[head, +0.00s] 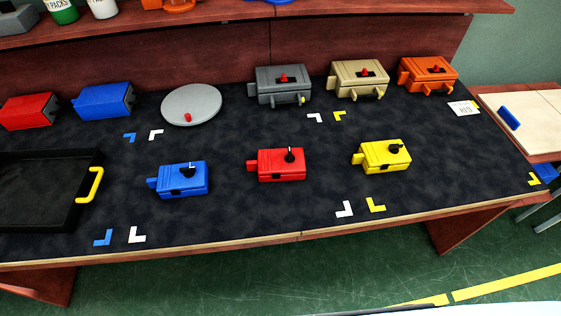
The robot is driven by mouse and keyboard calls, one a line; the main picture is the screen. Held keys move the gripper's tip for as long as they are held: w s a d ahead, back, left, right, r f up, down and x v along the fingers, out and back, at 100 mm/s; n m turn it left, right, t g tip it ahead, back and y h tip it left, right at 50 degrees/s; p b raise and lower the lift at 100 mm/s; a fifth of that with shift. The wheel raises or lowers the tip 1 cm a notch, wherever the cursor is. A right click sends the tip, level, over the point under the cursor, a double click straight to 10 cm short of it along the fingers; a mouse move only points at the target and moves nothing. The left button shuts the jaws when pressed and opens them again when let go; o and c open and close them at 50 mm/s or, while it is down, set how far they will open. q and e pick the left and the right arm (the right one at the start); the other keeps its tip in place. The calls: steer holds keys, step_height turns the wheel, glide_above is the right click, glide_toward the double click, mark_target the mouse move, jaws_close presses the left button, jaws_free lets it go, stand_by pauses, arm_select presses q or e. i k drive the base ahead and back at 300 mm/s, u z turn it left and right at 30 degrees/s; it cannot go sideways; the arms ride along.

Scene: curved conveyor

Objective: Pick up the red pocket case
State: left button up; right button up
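A red case (272,168) with a black knob on top and a small tab on its left side lies on the dark table mat, near the middle. It sits between a blue case (170,182) and a yellow case (376,160) of similar shape, apart from both. A second red box (24,112), plain on top, stands at the back left edge of the view, partly cut off. The frame does not show which red one is called the pocket case. Neither of my grippers is in view.
A black tray (88,208) with a yellow handle is at left. A blue box (100,102), a grey disc (190,106), and grey (280,96), tan (350,86) and orange (420,78) boxes line the back. A shelf (230,18) rises behind. The mat before the red case is clear.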

mark_target(272, 165)
steer(key=k, duration=1.15)
steer(key=u, duration=0.95)
steer(key=i, duration=0.95)
steer(key=z, duration=0.55)
steer(key=i, duration=0.85)
steer(key=z, duration=0.9)
